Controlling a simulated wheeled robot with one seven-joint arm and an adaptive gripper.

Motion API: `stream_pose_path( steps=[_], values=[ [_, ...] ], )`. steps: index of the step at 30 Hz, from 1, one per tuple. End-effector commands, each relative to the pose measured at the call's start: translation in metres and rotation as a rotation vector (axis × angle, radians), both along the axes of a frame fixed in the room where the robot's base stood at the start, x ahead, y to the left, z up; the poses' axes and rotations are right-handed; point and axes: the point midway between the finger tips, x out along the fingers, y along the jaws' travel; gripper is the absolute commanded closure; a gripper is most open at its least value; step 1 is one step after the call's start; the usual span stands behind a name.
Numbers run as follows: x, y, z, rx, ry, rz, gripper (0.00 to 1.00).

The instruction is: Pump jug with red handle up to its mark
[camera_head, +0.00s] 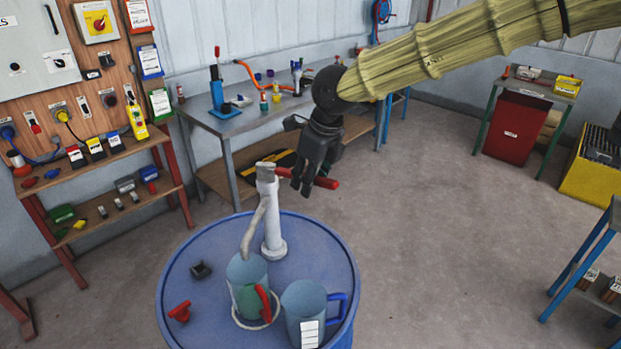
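The jug with the red handle (243,275) stands upright on the blue drum (222,235), under the curved spout of the pale hand pump (271,225). Its lower part looks green, as if liquid shows through the wall; I cannot make out its mark. The pump's red lever (328,183) sticks out to the right from the pump head. My gripper (306,183) points down at the lever, with its dark fingers overlapping it. I cannot tell whether they close on it. A second jug with a blue handle (303,299) and white label strip stands to the right.
A small red valve-like part (180,311) and a small dark part (201,269) lie on the drum's left side. A grey workbench (240,122) with tools stands behind. Open concrete floor (430,220) lies to the right.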

Motion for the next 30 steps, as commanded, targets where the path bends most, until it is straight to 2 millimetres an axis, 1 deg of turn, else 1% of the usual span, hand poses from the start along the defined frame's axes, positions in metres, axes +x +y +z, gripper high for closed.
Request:
stream_pose_path(
  steps=[9,14,17,27,30],
  values=[
    [0.000,-0.001,0.001,0.000,0.000,-0.001,0.59],
    [-0.002,-0.003,0.011,0.003,-0.002,-0.002,0.59],
    [-0.004,-0.006,0.025,0.003,-0.002,-0.002,0.59],
    [-0.015,-0.018,0.084,0.002,-0.002,-0.001,0.59],
    [-0.018,-0.021,0.098,0.002,-0.001,-0.002,0.59]
  ],
)
